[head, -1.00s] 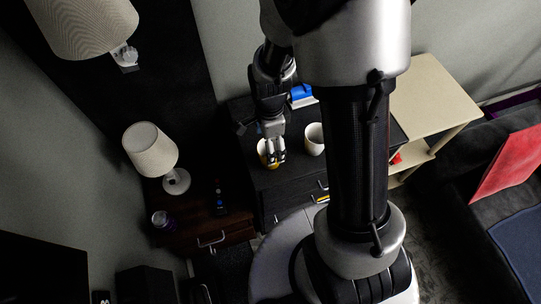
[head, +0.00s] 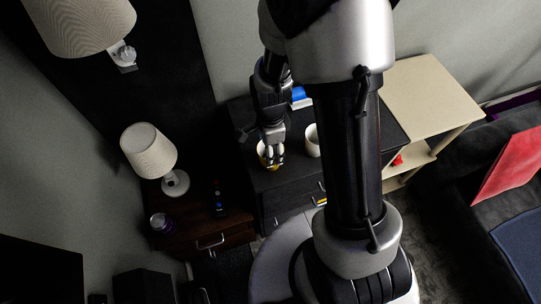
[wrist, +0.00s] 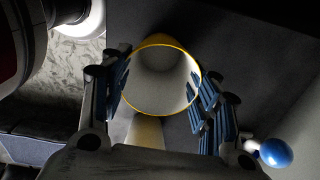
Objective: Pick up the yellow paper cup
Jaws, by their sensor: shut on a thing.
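The yellow paper cup (wrist: 145,132) is between the blue-padded fingers of my gripper (wrist: 165,95) in the wrist view. Its yellow rim and pale, empty inside face the camera. In the head view the cup (head: 263,150) is at the front left of the black cabinet top, mostly covered by my gripper (head: 272,158). My gripper is shut on the cup. I cannot tell whether the cup's base touches the cabinet top.
A white cup (head: 312,141) stands just right of my gripper on the black cabinet (head: 290,180). A blue object (head: 301,97) lies behind. A lamp (head: 150,152) and a dark bottle (head: 219,199) stand on the lower brown nightstand (head: 195,225) at left.

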